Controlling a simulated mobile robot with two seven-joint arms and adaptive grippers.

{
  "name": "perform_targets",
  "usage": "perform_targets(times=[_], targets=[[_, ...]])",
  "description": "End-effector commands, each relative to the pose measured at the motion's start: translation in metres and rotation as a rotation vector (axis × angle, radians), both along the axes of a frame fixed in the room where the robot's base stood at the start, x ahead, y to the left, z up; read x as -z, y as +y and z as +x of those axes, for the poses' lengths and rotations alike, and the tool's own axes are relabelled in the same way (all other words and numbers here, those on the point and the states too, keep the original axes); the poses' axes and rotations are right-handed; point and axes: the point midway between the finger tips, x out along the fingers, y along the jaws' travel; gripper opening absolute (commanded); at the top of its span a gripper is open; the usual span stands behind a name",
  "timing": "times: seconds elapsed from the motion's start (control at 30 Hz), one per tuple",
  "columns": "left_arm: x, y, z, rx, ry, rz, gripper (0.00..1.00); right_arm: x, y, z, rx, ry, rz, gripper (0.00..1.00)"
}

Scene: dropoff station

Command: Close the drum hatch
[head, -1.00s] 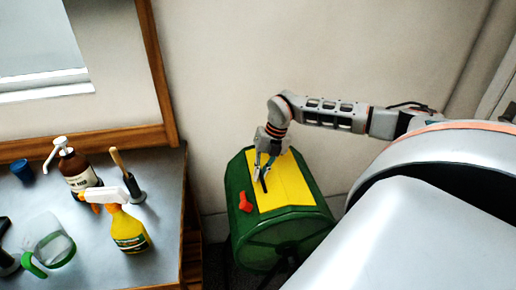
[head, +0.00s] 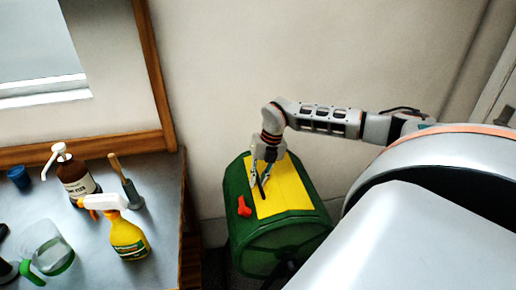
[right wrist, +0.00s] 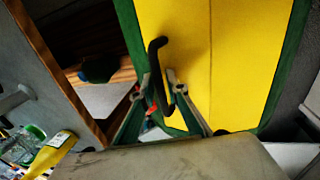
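The green drum (head: 270,255) stands on the floor right of the counter. Its yellow hatch (head: 285,190) looks to lie flat in the drum's top face in the head view. A red latch (head: 244,206) sits on the green beside the hatch. My right gripper (head: 259,183) is over the left part of the hatch, at the black handle (head: 265,192). In the right wrist view, the handle (right wrist: 157,48) shows between my two parted fingers (right wrist: 155,86); whether they touch it I cannot tell. The hatch (right wrist: 240,60) fills much of that view. My left gripper is not in view.
The counter (head: 90,250) at the left holds a yellow spray bottle (head: 127,238), a brown pump bottle (head: 73,176), a brush (head: 127,185), a clear jug (head: 45,245) and a blue cup (head: 20,177). The wall (head: 300,60) is close behind the drum.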

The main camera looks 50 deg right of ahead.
Motion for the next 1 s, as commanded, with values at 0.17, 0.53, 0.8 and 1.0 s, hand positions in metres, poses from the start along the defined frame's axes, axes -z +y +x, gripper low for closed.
perform_targets(times=[0.17, 0.53, 0.8, 1.0], targets=[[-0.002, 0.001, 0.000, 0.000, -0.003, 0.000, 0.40, -0.004, -0.002, -0.001, 0.001, 0.000, -0.001, 0.15], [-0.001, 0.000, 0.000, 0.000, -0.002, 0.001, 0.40, -0.068, -0.014, -0.008, 0.001, -0.004, -0.003, 0.15], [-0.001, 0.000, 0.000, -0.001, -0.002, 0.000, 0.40, -0.108, -0.021, -0.014, 0.001, -0.002, 0.000, 0.15], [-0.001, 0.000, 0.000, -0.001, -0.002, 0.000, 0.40, -0.117, -0.022, -0.016, -0.001, -0.002, 0.000, 0.15]])
